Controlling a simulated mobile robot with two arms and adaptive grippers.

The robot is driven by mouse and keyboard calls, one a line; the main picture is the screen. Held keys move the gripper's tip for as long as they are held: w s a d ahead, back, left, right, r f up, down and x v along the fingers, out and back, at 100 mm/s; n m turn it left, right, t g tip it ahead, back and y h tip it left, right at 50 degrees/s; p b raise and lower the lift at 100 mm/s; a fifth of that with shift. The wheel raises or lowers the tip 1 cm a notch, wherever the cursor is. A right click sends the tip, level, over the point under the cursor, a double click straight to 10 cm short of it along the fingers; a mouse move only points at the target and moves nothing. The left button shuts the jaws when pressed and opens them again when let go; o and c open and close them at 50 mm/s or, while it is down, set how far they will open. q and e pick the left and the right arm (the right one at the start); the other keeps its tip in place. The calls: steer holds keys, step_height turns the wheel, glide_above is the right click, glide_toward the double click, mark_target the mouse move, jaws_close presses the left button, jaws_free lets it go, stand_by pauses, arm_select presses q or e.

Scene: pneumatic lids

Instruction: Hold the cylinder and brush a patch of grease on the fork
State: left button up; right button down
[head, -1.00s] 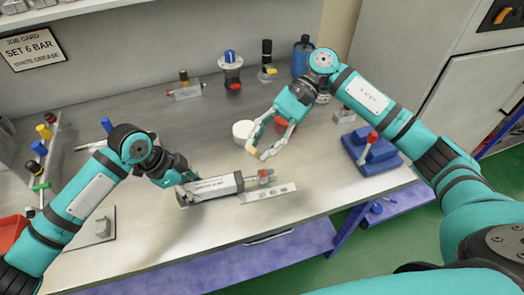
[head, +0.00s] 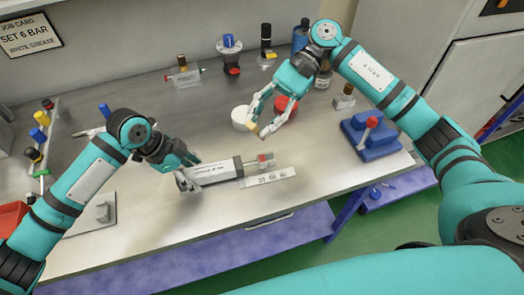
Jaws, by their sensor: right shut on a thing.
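The cylinder (head: 215,171), a grey barrel with a rod and a reddish fork (head: 265,158) at its right end, lies on the bench in the head view. My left gripper (head: 188,180) is at the barrel's left end, with its fingers against or beside it; I cannot tell whether they grip. My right gripper (head: 258,129) is shut on a small tan-tipped thing, perhaps the brush, mostly hidden by the fingers. It is above the bench, behind the fork and near a white pot (head: 240,120). I cannot make out grease on the fork.
A red pot (head: 284,107) stands beside the white one, partly behind my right gripper. A marked plate (head: 268,177) lies in front of the fork. A blue fixture with a red-knobbed lever (head: 372,140) stands right. Bottles and fittings line the back; coloured-capped items stand left.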

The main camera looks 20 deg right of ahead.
arm_select(q)
steer(key=v, duration=1.2)
